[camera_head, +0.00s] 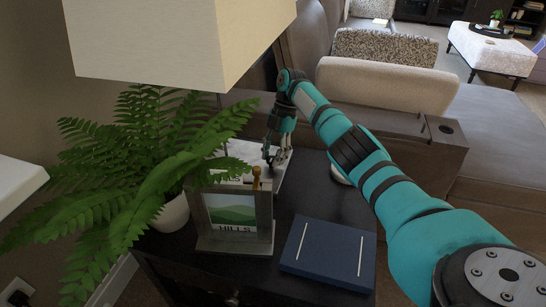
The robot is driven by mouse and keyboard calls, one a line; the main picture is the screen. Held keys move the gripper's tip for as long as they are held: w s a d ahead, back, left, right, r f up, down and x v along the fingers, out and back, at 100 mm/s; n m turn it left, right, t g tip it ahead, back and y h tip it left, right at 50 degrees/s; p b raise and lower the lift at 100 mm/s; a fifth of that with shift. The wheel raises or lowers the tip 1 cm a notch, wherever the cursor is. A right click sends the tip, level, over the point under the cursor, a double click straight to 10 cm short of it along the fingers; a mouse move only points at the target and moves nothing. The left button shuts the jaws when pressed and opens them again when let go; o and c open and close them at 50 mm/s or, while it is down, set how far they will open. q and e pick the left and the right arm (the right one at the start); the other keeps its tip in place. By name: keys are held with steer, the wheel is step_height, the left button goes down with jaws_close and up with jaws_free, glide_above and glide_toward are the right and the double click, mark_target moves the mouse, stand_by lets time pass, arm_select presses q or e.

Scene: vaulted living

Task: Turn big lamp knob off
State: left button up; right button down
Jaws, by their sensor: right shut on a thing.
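The big lamp has a cream rectangular shade (150,45) at the upper left, over a thin pole that drops behind the fern. A pale block (243,150) under the shade looks like part of the lamp's base. My right gripper (277,161) points down beside this block, behind the picture frame. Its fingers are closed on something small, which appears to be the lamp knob. The knob itself is too small and too covered by the fingers to make out. My left gripper is out of view.
A dark side table (305,200) holds a potted fern (150,150), a grey picture frame (235,222) marked "HILLS" and a blue book (328,252). A small golden-brown object (256,178) stands at the frame's top right. A brown sofa (400,120) borders the table behind.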

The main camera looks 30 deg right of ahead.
stand_by(0.4)
steer(key=c, duration=1)
jaws_free()
steer(key=shift+o, duration=0.2)
steer(key=shift+r, duration=0.1)
steer(key=s+v, duration=0.1)
steer(key=v, duration=0.6)
steer(key=shift+w, duration=0.55)
steer(key=shift+d, duration=0.1)
